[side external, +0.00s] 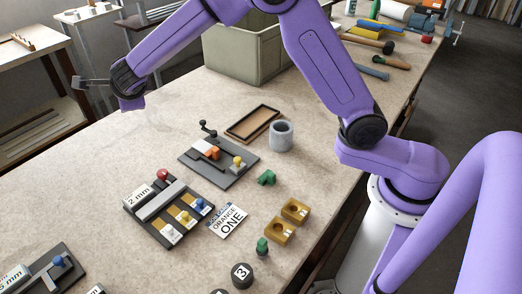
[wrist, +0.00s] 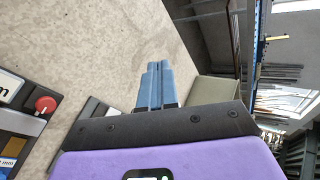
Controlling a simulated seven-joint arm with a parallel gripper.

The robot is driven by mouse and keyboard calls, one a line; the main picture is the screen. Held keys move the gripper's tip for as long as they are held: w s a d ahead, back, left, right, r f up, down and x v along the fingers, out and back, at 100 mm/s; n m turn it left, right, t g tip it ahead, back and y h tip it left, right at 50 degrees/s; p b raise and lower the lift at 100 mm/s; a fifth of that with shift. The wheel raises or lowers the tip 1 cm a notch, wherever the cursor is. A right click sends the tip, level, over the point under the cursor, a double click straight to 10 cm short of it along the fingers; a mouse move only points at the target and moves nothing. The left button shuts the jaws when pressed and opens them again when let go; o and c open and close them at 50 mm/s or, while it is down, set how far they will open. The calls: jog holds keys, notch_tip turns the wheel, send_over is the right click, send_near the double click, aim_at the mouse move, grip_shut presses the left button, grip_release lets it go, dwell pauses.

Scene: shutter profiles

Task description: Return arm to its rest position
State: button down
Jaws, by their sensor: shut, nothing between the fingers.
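My gripper (side external: 84,83) is at the far left of the side external view, raised over the table's back edge and pointing left. In the wrist view its blue-grey fingers (wrist: 154,84) lie side by side, shut with nothing between them. It touches none of the things on the table. My purple arm reaches from the base at the right, up across the top of the picture.
A grey-green bin (side external: 242,55) stands behind.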

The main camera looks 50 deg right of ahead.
jog(key=s+a+r+n+y, duration=0.6)
jog(key=s+a+n+y, duration=0.25)
jog(key=n, duration=0.35)
jog(key=s+d+f+n+g+y, duration=0.1)
jog(key=s+n+g+y, duration=0.3)
jog(key=s+n, duration=0.7)
jog(key=s+d+f+n+g+h, duration=0.1)
jog(key=s+d+f+n+g, duration=0.2)
jog(key=s, duration=0.5)
jog(key=s+d+f+n+g+h, duration=0.1)
jog(key=s+d+n+g+h, duration=0.15)
jog(key=s+d, duration=0.35)
jog(key=s+d+f+n+h, duration=0.2)
jog(key=s+d+n, duration=0.2)
jog(key=d, duration=0.4)
jog(key=s+d+f+n+h, duration=0.2)
jog(key=s+d+n+h, duration=0.1)
jog(key=s+d, duration=0.3)
jog(key=shift+s+d+f+n, duration=0.2)
jog(key=shift+s+d+n, duration=0.15)
jog(key=shift+d, duration=0.7)
jog(key=shift+g, duration=0.25)
